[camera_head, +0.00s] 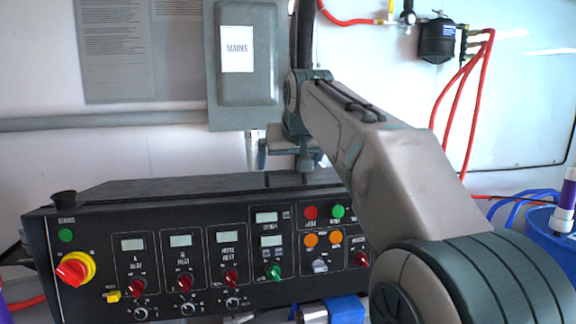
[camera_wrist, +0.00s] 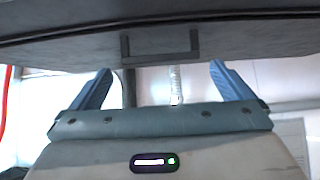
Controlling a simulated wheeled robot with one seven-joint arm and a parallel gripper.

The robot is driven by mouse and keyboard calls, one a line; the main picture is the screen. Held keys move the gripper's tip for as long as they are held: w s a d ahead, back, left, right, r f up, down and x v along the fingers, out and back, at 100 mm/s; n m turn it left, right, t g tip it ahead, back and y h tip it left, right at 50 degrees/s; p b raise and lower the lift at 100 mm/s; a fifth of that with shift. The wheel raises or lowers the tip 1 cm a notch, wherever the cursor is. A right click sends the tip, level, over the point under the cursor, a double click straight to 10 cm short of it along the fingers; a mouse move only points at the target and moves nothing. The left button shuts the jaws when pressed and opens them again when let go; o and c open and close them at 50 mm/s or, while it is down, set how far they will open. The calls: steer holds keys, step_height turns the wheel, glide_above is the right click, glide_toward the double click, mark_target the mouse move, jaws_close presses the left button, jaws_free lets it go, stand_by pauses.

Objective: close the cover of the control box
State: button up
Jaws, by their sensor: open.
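The black control box (camera_head: 200,215) stands across the lower left of the head view, its front panel facing me. Its dark top cover (camera_head: 160,187) shows as a narrow strip behind the panel; I cannot tell from it how far the cover is open. In the wrist view, a dark surface, likely this cover (camera_wrist: 60,42), spans the top, with a rectangular handle (camera_wrist: 160,55). My gripper (camera_head: 290,160) is above the back of the box. In the wrist view its blue fingers (camera_wrist: 162,68) are spread with nothing between them, pointing toward the handle; contact is not visible.
A grey MAINS box (camera_head: 247,90) hangs on the wall behind my gripper, with a threaded conduit (camera_head: 252,150) below it. Red hoses (camera_head: 470,95) run down the wall at right. A blue bucket (camera_head: 553,240) stands at far right. Knobs and buttons project from the front panel.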

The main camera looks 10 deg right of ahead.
steer(key=v, duration=1.1)
steer(key=shift+s+r, duration=0.25)
steer(key=shift+s, duration=0.05)
